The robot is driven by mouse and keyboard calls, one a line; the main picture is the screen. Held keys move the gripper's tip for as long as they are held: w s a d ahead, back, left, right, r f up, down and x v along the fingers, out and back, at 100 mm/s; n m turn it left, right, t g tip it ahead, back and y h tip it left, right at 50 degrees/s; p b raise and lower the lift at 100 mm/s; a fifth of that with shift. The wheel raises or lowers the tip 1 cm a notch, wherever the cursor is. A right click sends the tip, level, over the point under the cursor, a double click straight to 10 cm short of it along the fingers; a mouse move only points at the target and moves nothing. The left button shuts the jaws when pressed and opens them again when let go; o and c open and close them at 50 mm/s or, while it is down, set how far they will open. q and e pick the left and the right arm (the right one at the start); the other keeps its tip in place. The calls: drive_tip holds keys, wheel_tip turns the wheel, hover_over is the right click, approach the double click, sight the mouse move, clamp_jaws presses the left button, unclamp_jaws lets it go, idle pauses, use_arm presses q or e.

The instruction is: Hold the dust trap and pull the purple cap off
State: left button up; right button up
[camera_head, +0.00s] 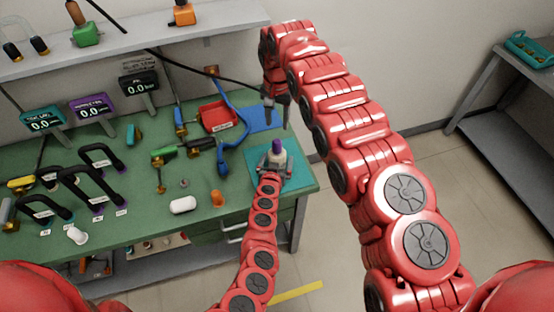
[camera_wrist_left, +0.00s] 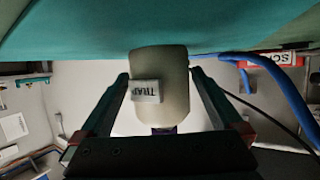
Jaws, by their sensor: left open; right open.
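The dust trap (camera_head: 281,157) is a cream cylinder standing at the right end of the green table, with a purple cap (camera_head: 277,146) on top. In the left wrist view the trap (camera_wrist_left: 174,90) appears upside down, with a "TRAP" label, and the cap (camera_wrist_left: 163,131) is mostly hidden behind the gripper body. My left gripper (camera_head: 273,163) is open, with a finger on either side of the trap and visible gaps in the left wrist view. My right gripper (camera_head: 277,109) is open and empty above and behind the cap, fingers pointing down.
A teal mat (camera_head: 258,158) lies under the trap. A red tray (camera_head: 219,115), blue hose (camera_head: 223,150), orange piece (camera_head: 217,198) and white capsule (camera_head: 183,205) lie to the left. Black handles (camera_head: 92,185) and gauges stand further left. Open floor is at right.

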use_arm(q)
clamp_jaws()
idle(1.0)
idle(0.4)
